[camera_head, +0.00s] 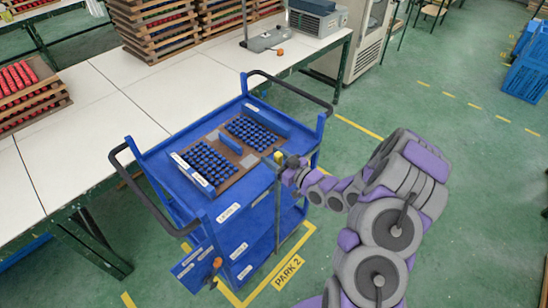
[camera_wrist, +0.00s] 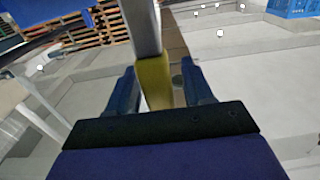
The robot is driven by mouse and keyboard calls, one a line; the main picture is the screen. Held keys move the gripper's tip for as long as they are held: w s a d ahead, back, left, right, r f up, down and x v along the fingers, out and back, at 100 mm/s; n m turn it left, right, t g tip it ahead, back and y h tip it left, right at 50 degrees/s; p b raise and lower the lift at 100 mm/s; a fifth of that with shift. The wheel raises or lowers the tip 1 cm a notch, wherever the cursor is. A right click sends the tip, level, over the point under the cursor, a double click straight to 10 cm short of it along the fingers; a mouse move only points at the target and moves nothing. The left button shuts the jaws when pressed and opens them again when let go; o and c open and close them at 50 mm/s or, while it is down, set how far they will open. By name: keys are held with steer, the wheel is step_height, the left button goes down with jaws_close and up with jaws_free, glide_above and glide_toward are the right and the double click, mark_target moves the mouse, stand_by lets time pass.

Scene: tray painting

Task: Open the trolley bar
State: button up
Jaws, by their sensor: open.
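The blue trolley (camera_head: 232,218) stands in the middle of the head view, with several shelves. The trolley bar is a thin grey upright (camera_head: 278,215) at its near right side, with a yellow end (camera_head: 279,157) at the top. My gripper (camera_head: 284,168) is at this yellow end. In the wrist view my gripper (camera_wrist: 158,88) is open, with one dark finger on each side of the yellow part (camera_wrist: 154,80). The grey bar (camera_wrist: 144,28) runs on beyond it. I cannot tell whether either finger touches the bar.
A wooden tray (camera_head: 235,160) with several dark blue pieces lies on the trolley top. Black handles (camera_head: 292,85) stick out at the trolley's ends. White tables (camera_head: 120,95) stand behind and to the left.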

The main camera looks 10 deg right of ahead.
jaws_close()
stand_by(0.6)
